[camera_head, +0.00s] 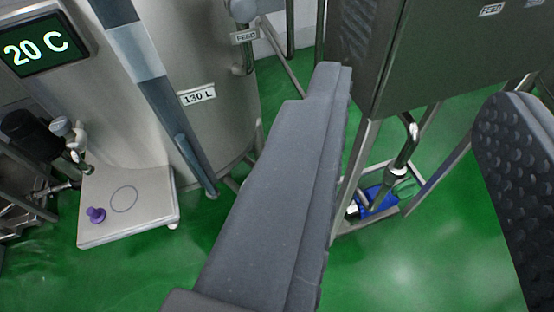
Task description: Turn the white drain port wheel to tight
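I cannot make out a white drain port wheel for certain. A small pale valve fitting (70,135) sits low on the steel tank's left side, far left in the view. It is too small to tell whether it has a wheel. My gripper (420,95) is open and empty. Its grey left finger crosses the middle of the view, and its studded right finger is at the right edge. The left finger hides part of the floor and the tank's right side. The pale fitting is well to the left of both fingers and apart from them.
The steel tank (225,125) has a 130 L label and a 20 C display (35,45). A white platform (150,190) with a purple knob (96,215) stands before it. A grey cabinet (450,50) stands on a frame over a blue pump (375,200).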

